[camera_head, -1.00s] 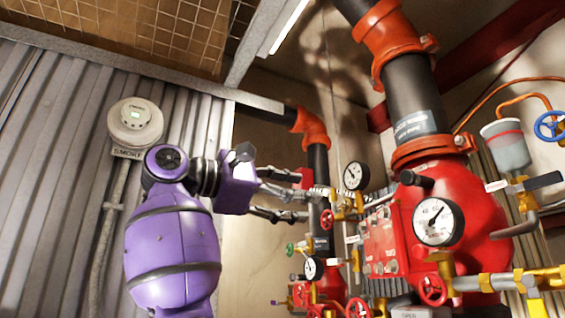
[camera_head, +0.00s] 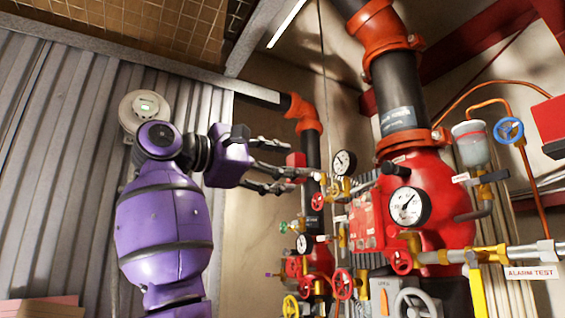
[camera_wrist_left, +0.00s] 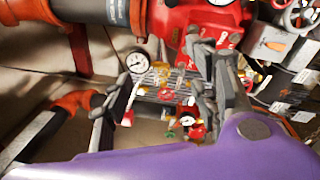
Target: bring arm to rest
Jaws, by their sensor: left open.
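My left arm is purple and rises from the bottom left in the head view. Its gripper (camera_head: 285,165) is open, with two dark fingers pointing right toward the red pipework. Nothing shows between the fingers. In the left wrist view the spread fingers (camera_wrist_left: 165,95) frame gauges and small valves behind them. From these views I cannot tell how far the fingertips are from the pipework. My right gripper is not in view.
A red valve body (camera_head: 430,175) with a white gauge (camera_head: 409,206) and several handwheels fills the right side. A smaller riser (camera_head: 312,150) stands behind the fingers. A smoke detector (camera_head: 144,106) is on the corrugated wall (camera_head: 65,160) behind my arm.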

